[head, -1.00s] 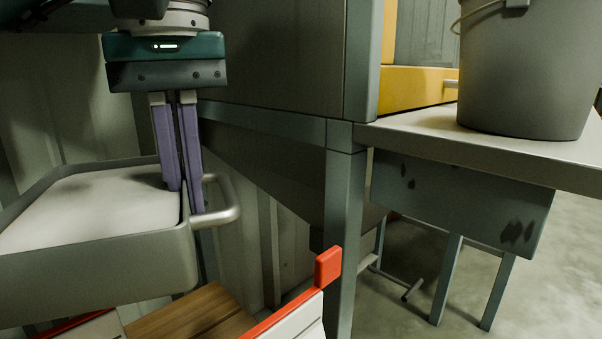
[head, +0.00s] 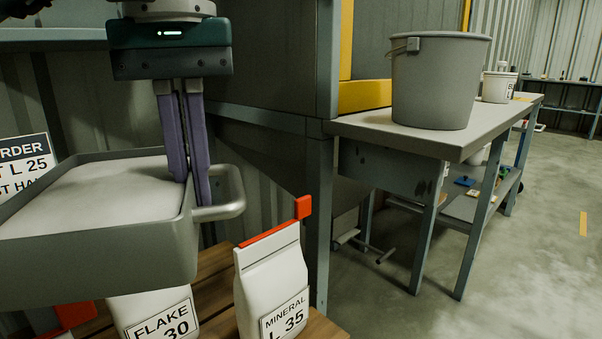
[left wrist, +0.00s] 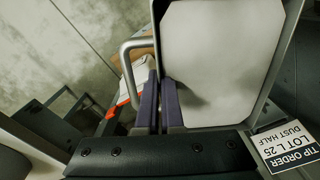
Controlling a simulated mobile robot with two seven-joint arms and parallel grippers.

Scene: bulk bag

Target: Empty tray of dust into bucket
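The grey tray (head: 100,262) is at the left in the head view, roughly level, with a layer of pale dust (head: 95,200) in it. My left gripper (head: 190,180) points down at the tray's right side and is shut on its wall, beside the looped handle (head: 228,200). One purple finger is inside the tray and one outside. The left wrist view also shows the tray (left wrist: 282,70) and the gripper (left wrist: 160,88). The grey bucket (head: 440,85) stands upright on a bench at the right, apart from the tray. Its inside is hidden. My right gripper is out of view.
The bench (head: 440,138) has a lower shelf and a white tub (head: 497,87) behind the bucket. White bags labelled FLAKE (head: 155,310) and MINERAL (head: 275,290) stand on wooden boards below the tray. A grey post (head: 318,220) stands between tray and bench. Floor at right is clear.

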